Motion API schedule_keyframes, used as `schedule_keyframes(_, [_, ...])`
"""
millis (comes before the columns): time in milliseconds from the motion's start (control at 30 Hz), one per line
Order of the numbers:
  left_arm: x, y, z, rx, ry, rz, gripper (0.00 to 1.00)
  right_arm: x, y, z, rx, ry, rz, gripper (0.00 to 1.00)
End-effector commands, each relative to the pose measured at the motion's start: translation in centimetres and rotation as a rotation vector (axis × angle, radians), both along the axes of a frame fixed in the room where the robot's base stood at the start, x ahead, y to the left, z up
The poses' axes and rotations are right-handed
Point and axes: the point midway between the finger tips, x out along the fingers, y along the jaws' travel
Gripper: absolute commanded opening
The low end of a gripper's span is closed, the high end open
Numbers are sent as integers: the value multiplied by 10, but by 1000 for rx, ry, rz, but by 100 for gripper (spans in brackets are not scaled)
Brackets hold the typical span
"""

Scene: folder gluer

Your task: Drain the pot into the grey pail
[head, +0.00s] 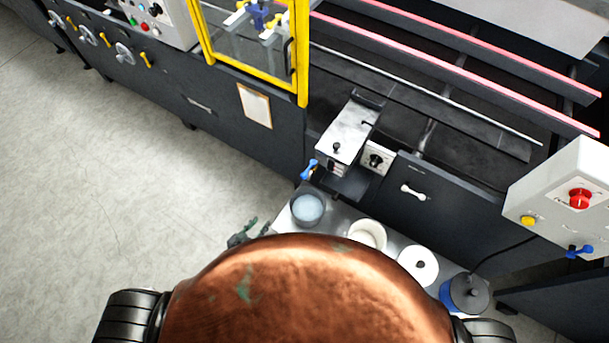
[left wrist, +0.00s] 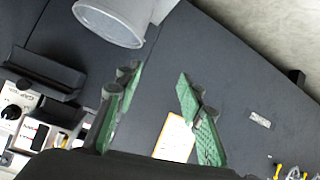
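The pot appears to be the metal box (head: 348,130) with a small black knob on the machine's front edge. My left gripper (head: 243,233) is left of the pail, partly hidden by my copper body. Its green-padded fingers (left wrist: 157,82) are apart and empty. My right gripper is out of view.
On the shelf (head: 340,212) are a white container (head: 368,235), a white round item (head: 418,265) and a blue can (head: 465,293). A control box with a red button (head: 579,198) juts out at right. Floor (head: 110,170) is clear at left.

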Motion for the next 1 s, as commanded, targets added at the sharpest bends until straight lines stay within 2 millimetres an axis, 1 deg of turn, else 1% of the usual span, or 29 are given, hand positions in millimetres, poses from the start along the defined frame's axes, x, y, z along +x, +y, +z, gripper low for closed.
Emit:
schedule_keyframes(33, [24, -24, 44, -63, -86, -35, 36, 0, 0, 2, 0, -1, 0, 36])
schedule_keyframes(67, [34, -38, 68, -104, -129, -55, 36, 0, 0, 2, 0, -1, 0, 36])
schedule_keyframes(100, [44, -55, 100, -156, -183, -82, 36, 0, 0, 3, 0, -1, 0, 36])
schedule_keyframes(200, [56, -93, 166, -275, -287, -143, 36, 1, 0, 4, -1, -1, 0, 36])
schedule_keyframes(300, [59, -117, 213, -360, -352, -191, 36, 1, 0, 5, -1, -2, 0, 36])
schedule_keyframes(333, [59, -121, 222, -377, -364, -201, 36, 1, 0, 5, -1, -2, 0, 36])
schedule_keyframes(400, [58, -130, 237, -407, -384, -216, 36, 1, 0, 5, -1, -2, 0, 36])
schedule_keyframes(500, [62, -136, 244, -421, -392, -224, 36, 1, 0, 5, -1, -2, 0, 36])
schedule_keyframes(567, [67, -140, 244, -421, -393, -223, 36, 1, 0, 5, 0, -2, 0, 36])
schedule_keyframes(800, [98, -163, 243, -419, -393, -222, 36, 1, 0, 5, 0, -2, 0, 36])
schedule_keyframes(1000, [115, -175, 242, -418, -391, -221, 36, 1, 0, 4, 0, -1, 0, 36])
